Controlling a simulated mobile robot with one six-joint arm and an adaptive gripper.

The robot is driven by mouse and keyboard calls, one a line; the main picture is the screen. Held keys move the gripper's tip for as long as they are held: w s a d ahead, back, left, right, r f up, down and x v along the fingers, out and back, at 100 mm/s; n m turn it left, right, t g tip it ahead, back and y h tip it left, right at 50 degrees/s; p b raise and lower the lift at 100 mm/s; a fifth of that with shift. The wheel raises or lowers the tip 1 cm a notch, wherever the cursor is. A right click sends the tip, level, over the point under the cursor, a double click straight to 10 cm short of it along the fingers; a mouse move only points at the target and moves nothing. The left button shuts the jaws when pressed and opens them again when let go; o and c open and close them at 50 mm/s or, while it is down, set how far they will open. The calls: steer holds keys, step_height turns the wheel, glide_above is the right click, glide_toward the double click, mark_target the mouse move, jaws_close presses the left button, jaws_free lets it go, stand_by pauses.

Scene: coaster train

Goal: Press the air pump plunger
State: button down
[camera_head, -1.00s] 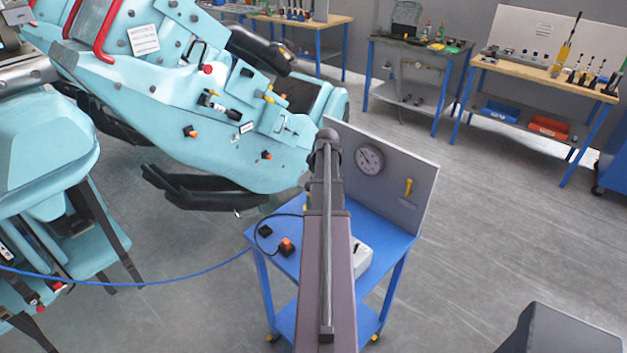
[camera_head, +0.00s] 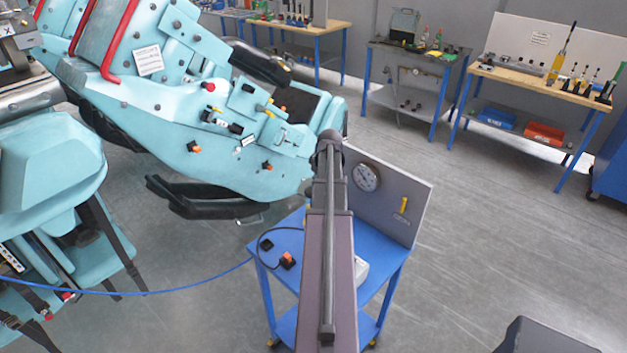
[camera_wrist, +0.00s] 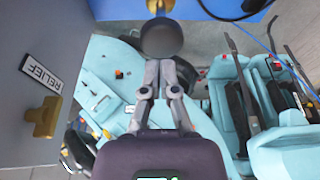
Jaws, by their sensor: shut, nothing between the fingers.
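The air pump plunger shows in the wrist view as a dark round knob (camera_wrist: 161,38) on a brass stem, by the blue cart top. My gripper (camera_wrist: 160,65) is shut and empty, its fingertips right at the knob's edge in the picture; I cannot tell whether they touch it. In the head view my arm hides the plunger and the gripper. The blue cart (camera_head: 290,327) carries a grey panel (camera_head: 393,180) with a round gauge (camera_head: 367,177) and a yellow relief valve (camera_head: 404,204); the valve also shows in the wrist view (camera_wrist: 43,118), beside a RELIEF label.
A large turquoise coaster train (camera_head: 165,135) stands close to the cart's left. A blue hose (camera_head: 150,292) runs from the cart to the left. Workbenches (camera_head: 540,82) line the back.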

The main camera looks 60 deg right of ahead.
steer(key=shift+p+v, duration=2.35)
steer(key=shift+v, duration=0.4)
steer(key=shift+r, duration=0.15)
step_height(320, 180, up, 5)
steer(key=p, duration=0.5)
steer(key=shift+w+r, duration=0.1)
steer(key=shift+w, duration=0.05)
steer(key=shift+f, duration=0.25)
steer(key=b, duration=1)
glide_above(311, 189)
steer(key=f, duration=0.9)
steer(key=shift+s+f, duration=0.25)
steer(key=shift+s, duration=0.1)
steer(key=shift+a+f+b, duration=0.1)
steer(key=shift+f+b, duration=1.5)
steer(key=shift+f, duration=0.25)
